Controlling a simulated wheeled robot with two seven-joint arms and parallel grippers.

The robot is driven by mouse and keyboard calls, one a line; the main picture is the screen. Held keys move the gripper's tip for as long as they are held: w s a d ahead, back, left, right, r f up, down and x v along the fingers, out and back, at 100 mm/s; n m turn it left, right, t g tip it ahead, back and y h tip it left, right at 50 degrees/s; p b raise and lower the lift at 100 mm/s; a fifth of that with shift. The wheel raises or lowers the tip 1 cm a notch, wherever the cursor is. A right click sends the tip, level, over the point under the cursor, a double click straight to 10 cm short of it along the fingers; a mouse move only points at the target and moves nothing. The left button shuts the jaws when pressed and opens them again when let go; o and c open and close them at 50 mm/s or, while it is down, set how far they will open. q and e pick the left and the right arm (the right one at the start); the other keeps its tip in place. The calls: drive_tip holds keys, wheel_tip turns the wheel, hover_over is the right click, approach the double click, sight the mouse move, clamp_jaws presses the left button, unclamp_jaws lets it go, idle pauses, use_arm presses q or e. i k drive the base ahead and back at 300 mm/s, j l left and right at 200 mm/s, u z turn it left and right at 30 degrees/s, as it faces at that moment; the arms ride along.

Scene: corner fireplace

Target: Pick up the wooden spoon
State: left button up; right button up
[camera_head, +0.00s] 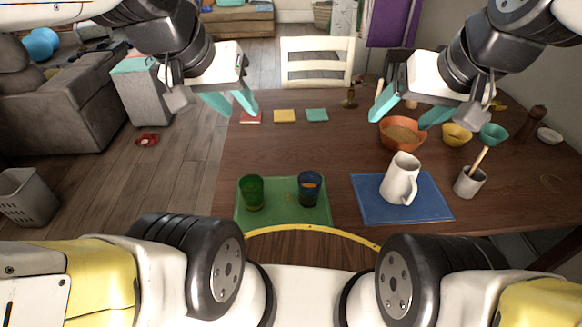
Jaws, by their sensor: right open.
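A wooden stick-like handle (480,158) stands tilted in a small grey cup (469,182) at the right of the table; its lower end is hidden. I cannot tell for certain which is the wooden spoon. My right gripper (411,110) is open, its teal fingers apart above the orange bowl and near the second handle. My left gripper (231,102) is open and empty above the table's left edge, near a red coaster (250,117).
A white pitcher (401,179) stands on a blue mat (431,208). A green cup (251,193) and a blue cup (309,189) stand on a green mat (281,216). Yellow (456,134) and teal (493,134) bowls sit at right. The table's centre is clear.

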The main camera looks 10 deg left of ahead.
sight(485, 149)
drive_tip(key=z, duration=1.4)
drive_tip(key=i+l+u, duration=0.2)
drive_tip(key=u, duration=0.15)
drive_tip(key=i+l+u, duration=0.15)
drive_tip(key=l+u, duration=0.2)
drive_tip(key=i+l+u, duration=0.15)
drive_tip(key=l+u, duration=0.2)
